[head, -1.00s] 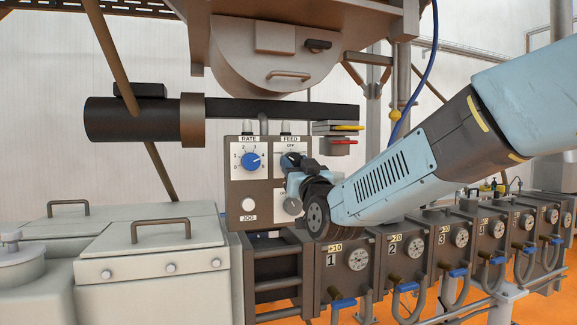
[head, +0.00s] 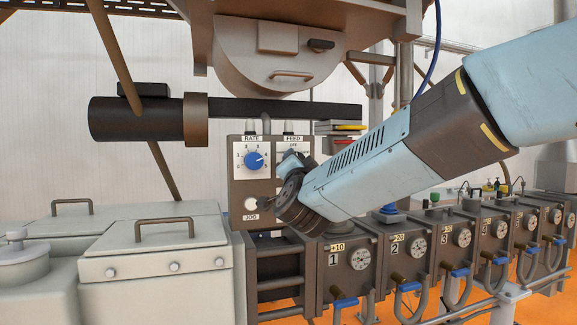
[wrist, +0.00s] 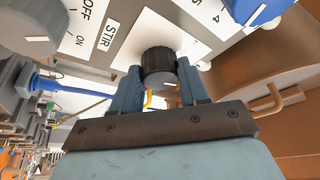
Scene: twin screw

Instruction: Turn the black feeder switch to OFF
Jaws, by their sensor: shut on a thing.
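The black feeder switch (wrist: 158,67) shows in the wrist view as a ribbed round knob on a white plate. My gripper (wrist: 158,82) has one blue finger on each side of it and is shut on it. A small white mark shows on the knob's near face; I cannot tell which label it points to. In the head view my gripper (head: 291,160) is at the FEED side of the control box (head: 240,190). There my wrist hides the switch, and the OFF label shows just above.
The blue RATE knob (head: 253,160) sits just left of my gripper, with a white JOG button (head: 251,204) below. A grey knob (wrist: 22,35) beside OFF, ON and STIR labels is close in the wrist view. Numbered barrel blocks (head: 352,262) stand below my arm.

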